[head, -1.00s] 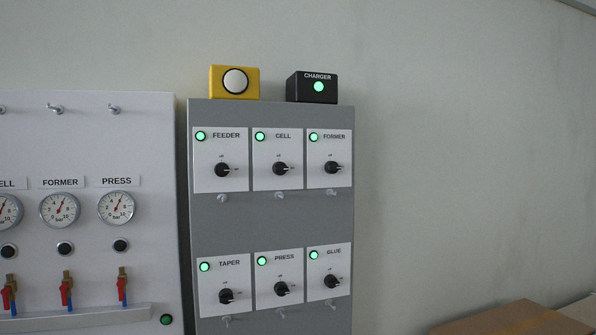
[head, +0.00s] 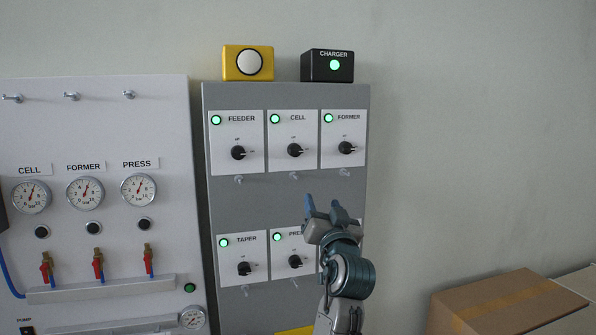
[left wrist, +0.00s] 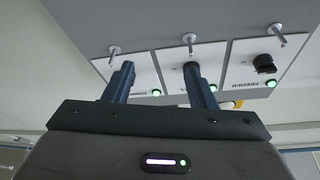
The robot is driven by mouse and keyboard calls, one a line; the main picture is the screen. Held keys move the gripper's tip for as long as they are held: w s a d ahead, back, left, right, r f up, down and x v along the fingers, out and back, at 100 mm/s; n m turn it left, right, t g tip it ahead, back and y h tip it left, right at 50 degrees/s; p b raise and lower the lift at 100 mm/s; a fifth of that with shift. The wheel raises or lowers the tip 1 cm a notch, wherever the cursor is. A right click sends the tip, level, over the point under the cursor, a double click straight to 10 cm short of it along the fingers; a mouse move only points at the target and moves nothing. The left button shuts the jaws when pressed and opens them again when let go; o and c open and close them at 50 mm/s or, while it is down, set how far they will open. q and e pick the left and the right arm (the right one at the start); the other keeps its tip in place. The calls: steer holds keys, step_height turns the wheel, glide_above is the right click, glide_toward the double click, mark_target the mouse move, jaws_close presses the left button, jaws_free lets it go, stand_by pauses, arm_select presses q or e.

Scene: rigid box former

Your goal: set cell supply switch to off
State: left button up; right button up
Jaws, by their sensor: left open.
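The cell supply switch (head: 294,150) is a black rotary knob on a white plate marked CELL, in the middle of the upper row. Its pointer is turned to the right, away from the "off" mark above it, and its green lamp (head: 275,118) is lit. My left gripper (head: 323,205) is open and empty, below and right of this knob, in front of the lower row. In the left wrist view its two fingers (left wrist: 160,68) stand apart before the CELL and FORMER plates and hide their knobs. My right gripper is not in view.
The FEEDER (head: 238,153) and FORMER (head: 346,148) switches flank the CELL switch. Small pegs (head: 293,176) stick out below the upper plates. My arm hides most of the GLUE plate. A gauge panel (head: 120,110) stands left, a cardboard box (head: 500,300) lower right.

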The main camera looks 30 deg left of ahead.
mark_target(295, 153)
arm_select(q)
steer(key=s+a+r+n+g+y, duration=0.1)
steer(key=s+r+n+y, duration=0.1)
steer(key=s+r, duration=0.35)
steer(key=p+x, duration=0.2)
steer(key=x, duration=0.1)
steer(key=p+x, duration=0.2)
steer(key=x, duration=0.2)
steer(key=p+x, duration=0.1)
steer(key=x, duration=0.3)
steer(key=shift+w+d+r+p, duration=0.2)
steer(key=shift+w+p, duration=0.2)
steer(key=shift+w, duration=0.15)
steer(key=shift+w+a+f, duration=0.1)
steer(key=shift+w, duration=0.05)
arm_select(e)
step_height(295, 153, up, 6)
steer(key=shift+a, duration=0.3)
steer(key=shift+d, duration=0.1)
arm_select(q)
steer(key=c, duration=0.9)
steer(key=shift+c, duration=0.2)
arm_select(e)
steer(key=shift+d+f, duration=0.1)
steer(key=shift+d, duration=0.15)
